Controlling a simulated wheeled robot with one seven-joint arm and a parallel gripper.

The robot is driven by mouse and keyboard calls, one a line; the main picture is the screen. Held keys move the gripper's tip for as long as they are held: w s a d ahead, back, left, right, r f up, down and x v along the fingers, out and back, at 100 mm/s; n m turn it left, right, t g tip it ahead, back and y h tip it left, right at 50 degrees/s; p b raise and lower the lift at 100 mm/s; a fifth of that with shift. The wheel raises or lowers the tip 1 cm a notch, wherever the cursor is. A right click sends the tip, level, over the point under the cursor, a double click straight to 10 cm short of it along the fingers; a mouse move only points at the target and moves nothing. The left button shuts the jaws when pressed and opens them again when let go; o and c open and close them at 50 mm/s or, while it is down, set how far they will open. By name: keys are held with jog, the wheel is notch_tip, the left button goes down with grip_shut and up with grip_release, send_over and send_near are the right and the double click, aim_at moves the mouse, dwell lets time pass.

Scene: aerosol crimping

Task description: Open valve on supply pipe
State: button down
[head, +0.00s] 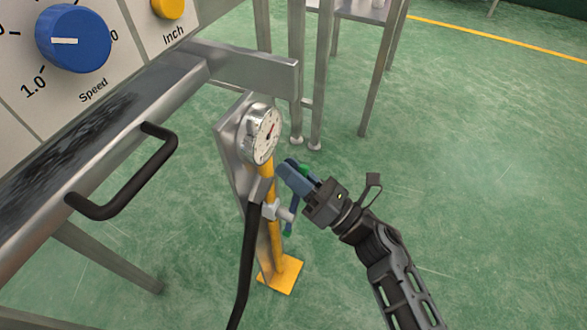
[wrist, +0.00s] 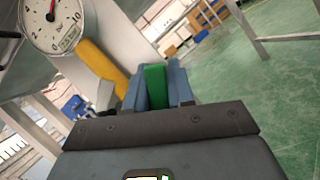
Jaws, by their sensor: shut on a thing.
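The yellow supply pipe (head: 275,242) stands upright from a yellow foot plate, with a grey valve body (head: 270,210) on it below a round gauge (head: 262,136). The wrist view shows this piece between both fingers, next to the yellow pipe (wrist: 103,64). My fingers hide how the handle joins the valve.
A black hose (head: 247,265) hangs from the pipe fitting. The machine panel with a blue speed knob (head: 73,39) and a black bar handle (head: 125,172) is at left. Metal table legs (head: 318,75) stand behind. Green floor at right is clear.

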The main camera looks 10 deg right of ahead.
jog(key=shift+s+a+n, duration=0.1)
jog(key=shift+s+n, duration=0.05)
jog(key=shift+n, duration=0.15)
jog(key=c, duration=1.1)
grip_release()
jog(key=shift+o, duration=0.2)
jog(key=v, duration=0.7)
jog(key=shift+s+d+p, duration=0.25)
jog(key=shift+p, duration=0.2)
jog(key=shift+f, duration=0.15)
jog(key=shift+c, duration=0.2)
